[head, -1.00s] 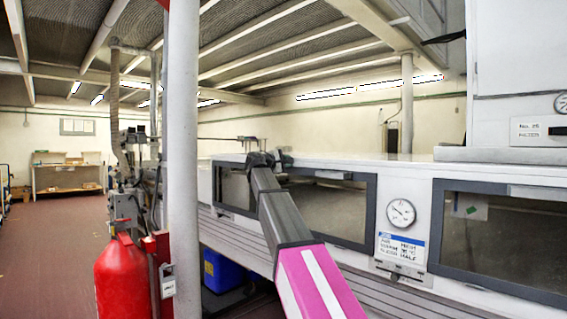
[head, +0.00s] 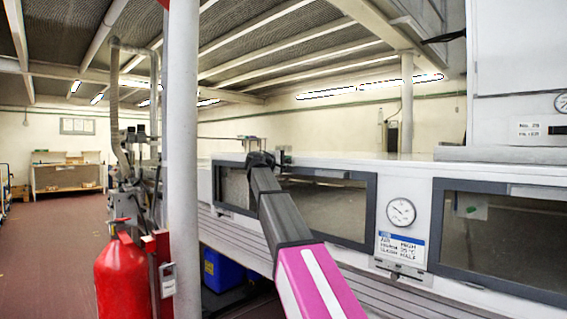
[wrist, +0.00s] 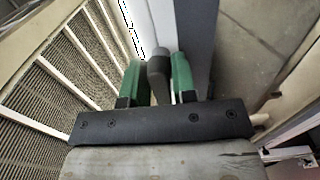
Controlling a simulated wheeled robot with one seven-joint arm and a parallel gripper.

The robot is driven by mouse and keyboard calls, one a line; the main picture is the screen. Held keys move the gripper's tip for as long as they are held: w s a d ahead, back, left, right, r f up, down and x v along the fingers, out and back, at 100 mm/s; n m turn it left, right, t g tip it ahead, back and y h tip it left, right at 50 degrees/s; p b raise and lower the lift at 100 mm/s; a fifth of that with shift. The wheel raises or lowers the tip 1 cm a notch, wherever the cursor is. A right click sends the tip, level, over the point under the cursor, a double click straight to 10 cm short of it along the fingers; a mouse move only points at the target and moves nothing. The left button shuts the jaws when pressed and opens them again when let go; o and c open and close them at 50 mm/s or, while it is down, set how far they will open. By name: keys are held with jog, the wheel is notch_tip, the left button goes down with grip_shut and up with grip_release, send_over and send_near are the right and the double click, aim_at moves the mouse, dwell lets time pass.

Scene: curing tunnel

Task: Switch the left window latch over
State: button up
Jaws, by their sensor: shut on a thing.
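My gripper (wrist: 158,75) has green fingers, one on each side of a dark grey latch lever (wrist: 158,62), and is shut on it. The lever stands in front of a grey window frame edge in the wrist view. In the head view my arm reaches to the top of the left window (head: 335,210), near its upper left part. There my arm hides the latch and most of the gripper. The window's pane looks closed in its dark grey frame.
A second window (head: 505,235) lies to the right, with a round gauge (head: 401,211) and a label plate (head: 400,246) between. A white post (head: 181,150) and a red extinguisher (head: 121,275) stand at left. A blue container (head: 222,270) is below the tunnel.

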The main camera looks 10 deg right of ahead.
jog(key=shift+w+a+r, duration=0.1)
jog(key=shift+w+r, duration=0.05)
jog(key=shift+w, duration=0.05)
jog(key=o, duration=0.8)
jog(key=shift+c, duration=0.2)
jog(key=shift+a, duration=0.1)
jog(key=v, duration=1.1)
